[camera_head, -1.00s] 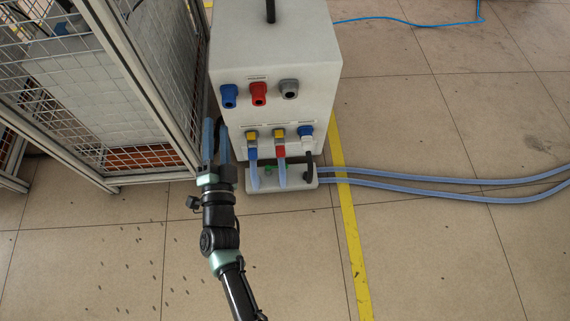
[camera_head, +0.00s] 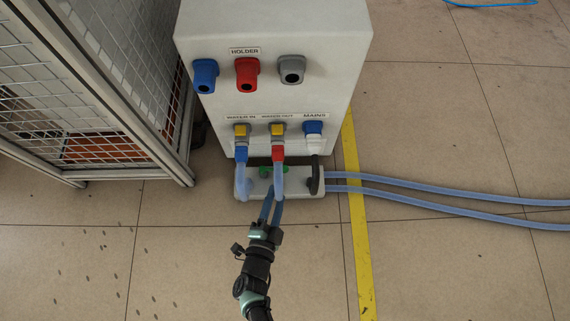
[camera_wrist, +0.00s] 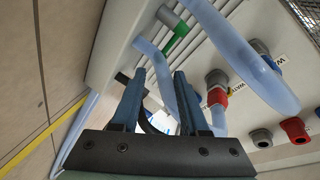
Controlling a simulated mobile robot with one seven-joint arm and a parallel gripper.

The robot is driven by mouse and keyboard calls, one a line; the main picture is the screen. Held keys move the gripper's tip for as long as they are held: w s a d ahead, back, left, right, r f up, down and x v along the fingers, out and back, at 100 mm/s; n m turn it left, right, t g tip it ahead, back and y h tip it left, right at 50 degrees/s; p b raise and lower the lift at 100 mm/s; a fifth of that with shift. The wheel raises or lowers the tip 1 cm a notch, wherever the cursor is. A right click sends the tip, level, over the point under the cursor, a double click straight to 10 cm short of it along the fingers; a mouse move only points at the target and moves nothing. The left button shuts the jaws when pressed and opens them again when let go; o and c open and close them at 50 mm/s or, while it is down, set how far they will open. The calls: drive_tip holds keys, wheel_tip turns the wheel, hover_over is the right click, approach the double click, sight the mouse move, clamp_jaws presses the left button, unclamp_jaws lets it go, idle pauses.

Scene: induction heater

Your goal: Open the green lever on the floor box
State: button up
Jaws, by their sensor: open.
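The floor box (camera_head: 308,192) is a low pale box at the foot of the white cabinet, with hoses running into it. The green lever (camera_head: 266,171) is on its top, partly hidden by the light blue hoses. In the wrist view the green lever (camera_wrist: 175,43) shows beyond and above the fingertips, beside a pale blue hose. In the wrist view nothing is clearly held between the fingertips (camera_wrist: 160,74).
The white cabinet (camera_head: 280,95) has blue, red and grey holders and yellow, blue and red connectors. A mesh fence (camera_head: 95,90) stands at left. Two blue hoses (camera_head: 440,198) run right across the floor over a yellow line (camera_head: 356,235). The front floor is open.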

sight(284, 168)
drive_tip(key=b+x, duration=0.5)
drive_tip(key=x, duration=0.4)
drive_tip(key=shift+w+f, duration=0.1)
drive_tip(key=shift+f, duration=0.1)
drive_tip(key=shift+w+d, duration=0.1)
drive_tip(key=shift+w, duration=0.3)
clamp_jaws()
idle(0.7)
